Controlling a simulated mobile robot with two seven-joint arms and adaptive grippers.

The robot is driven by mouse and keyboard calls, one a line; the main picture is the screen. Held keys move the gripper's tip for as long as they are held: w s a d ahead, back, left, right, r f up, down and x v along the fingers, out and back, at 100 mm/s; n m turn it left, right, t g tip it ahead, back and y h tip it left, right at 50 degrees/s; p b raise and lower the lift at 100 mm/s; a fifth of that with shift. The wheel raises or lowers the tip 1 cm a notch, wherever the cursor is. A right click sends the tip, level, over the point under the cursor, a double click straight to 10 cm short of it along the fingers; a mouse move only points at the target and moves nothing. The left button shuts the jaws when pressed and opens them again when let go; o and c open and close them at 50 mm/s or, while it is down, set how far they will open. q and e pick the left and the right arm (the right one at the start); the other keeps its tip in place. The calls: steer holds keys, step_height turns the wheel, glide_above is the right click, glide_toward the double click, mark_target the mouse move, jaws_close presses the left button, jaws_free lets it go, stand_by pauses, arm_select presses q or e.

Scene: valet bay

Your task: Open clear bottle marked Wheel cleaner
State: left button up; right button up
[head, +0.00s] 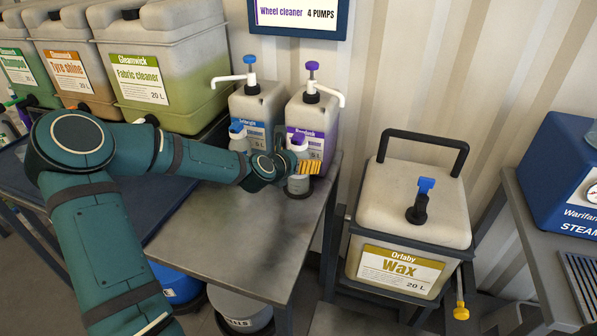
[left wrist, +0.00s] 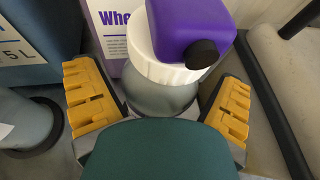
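A small clear bottle (head: 299,186) with a white collar and a purple top stands on the grey metal table, near its right edge. In the left wrist view the bottle (left wrist: 160,97) shows its purple head, ribbed white collar and greyish see-through body; its own label cannot be read. My left gripper (head: 307,167) is at the bottle. Its yellow-padded fingers (left wrist: 158,103) are spread, one on each side of the body below the collar, with gaps visible. My green gripper body hides the lower bottle. My right gripper is not in view.
A purple-labelled pump jug (head: 316,118) stands just behind the bottle; its label begins "Whe" in the wrist view. A blue-labelled jug (head: 257,105) and a second small bottle (head: 238,138) stand left. A wax container (head: 412,205) stands right. The table's front (head: 220,240) is clear.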

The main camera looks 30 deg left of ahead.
mark_target(298, 135)
arm_select(q)
steer(key=c, duration=0.9)
step_height(298, 135, up, 10)
steer(key=p, duration=0.3)
steer(key=o, duration=0.3)
steer(key=c, duration=0.4)
